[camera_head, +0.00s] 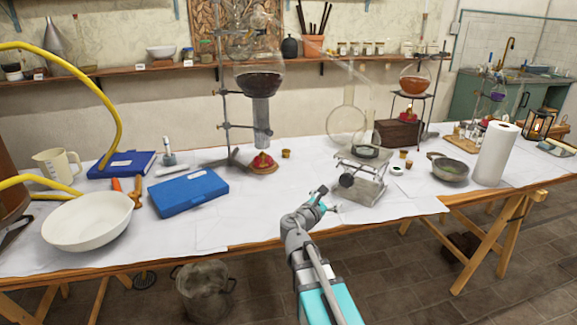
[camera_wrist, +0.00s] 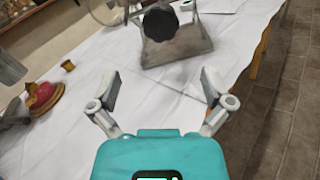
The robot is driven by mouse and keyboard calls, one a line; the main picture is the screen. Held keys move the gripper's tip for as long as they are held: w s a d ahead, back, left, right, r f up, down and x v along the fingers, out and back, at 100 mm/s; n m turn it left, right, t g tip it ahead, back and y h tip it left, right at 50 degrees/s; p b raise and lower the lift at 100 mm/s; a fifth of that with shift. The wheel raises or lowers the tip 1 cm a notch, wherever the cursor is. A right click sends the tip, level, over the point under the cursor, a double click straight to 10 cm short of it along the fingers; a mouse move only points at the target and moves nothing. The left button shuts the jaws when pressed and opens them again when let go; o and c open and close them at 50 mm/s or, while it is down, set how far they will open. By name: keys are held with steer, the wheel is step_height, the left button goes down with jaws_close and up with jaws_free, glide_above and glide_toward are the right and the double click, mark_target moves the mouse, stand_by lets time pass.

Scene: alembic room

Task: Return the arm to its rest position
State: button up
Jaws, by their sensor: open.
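My gripper (camera_head: 327,200) is at the end of my grey and teal arm, over the front part of the white-covered table (camera_head: 270,222) in the head view. In the wrist view my gripper (camera_wrist: 160,92) is open, with its two fingers spread and nothing between them. A metal lab jack (camera_head: 362,188) with a black knob stands just beyond the gripper, apart from it. The lab jack also shows ahead of the fingers in the wrist view (camera_wrist: 182,48).
A blue case (camera_head: 188,193) and a white bowl (camera_head: 87,222) stand on the left. A flask of dark liquid (camera_head: 259,84) hangs above a red burner (camera_head: 262,162). A pan (camera_head: 449,169) and paper roll (camera_head: 495,153) stand right. A metal bucket (camera_head: 205,290) is below the front edge.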

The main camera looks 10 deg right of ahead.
steer(key=s+a+f+m+g+y, duration=0.2)
steer(key=s+f+m+g+y, duration=0.6)
steer(key=f+m, duration=0.55)
steer(key=s+a+f+m+g+y, duration=0.4)
steer(key=s+a+m+y, duration=0.2)
steer(key=s+a+m, duration=0.4)
step_height(320, 180, up, 21)
steer(key=a+p, duration=0.1)
steer(key=p, duration=2.1)
steer(key=shift+a+r+n, duration=0.15)
steer(key=shift+r+n, duration=0.05)
steer(key=shift+n, duration=0.15)
